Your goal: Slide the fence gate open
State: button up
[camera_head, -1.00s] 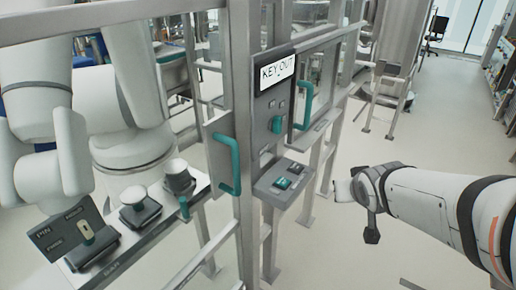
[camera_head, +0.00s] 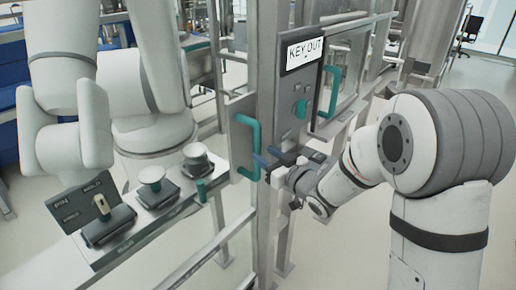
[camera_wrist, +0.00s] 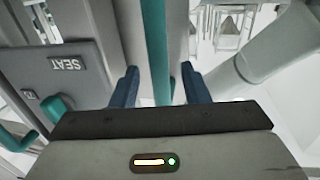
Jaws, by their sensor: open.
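The fence gate is a grey metal frame at the left in the head view, with a teal handle (camera_head: 256,132) on an upright plate (camera_head: 238,146) beside the post. My gripper (camera_head: 266,161) reaches in from the right, with its blue fingertips close to the lower part of this handle. In the wrist view the teal handle (camera_wrist: 159,45) runs upright between the two open fingers of my gripper (camera_wrist: 160,88), with a gap on each side. I cannot tell how deep the handle lies between them.
A control panel with a KEY OUT sign (camera_head: 304,53) and a teal knob (camera_head: 301,109) is on the post right of the handle. Another teal handle (camera_head: 333,92) is further right.

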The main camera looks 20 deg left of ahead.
aim_at(259, 151)
jog(key=shift+p+x, duration=0.4)
jog(key=shift+x, duration=1.95)
jog(key=shift+c, duration=0.2)
grip_shut()
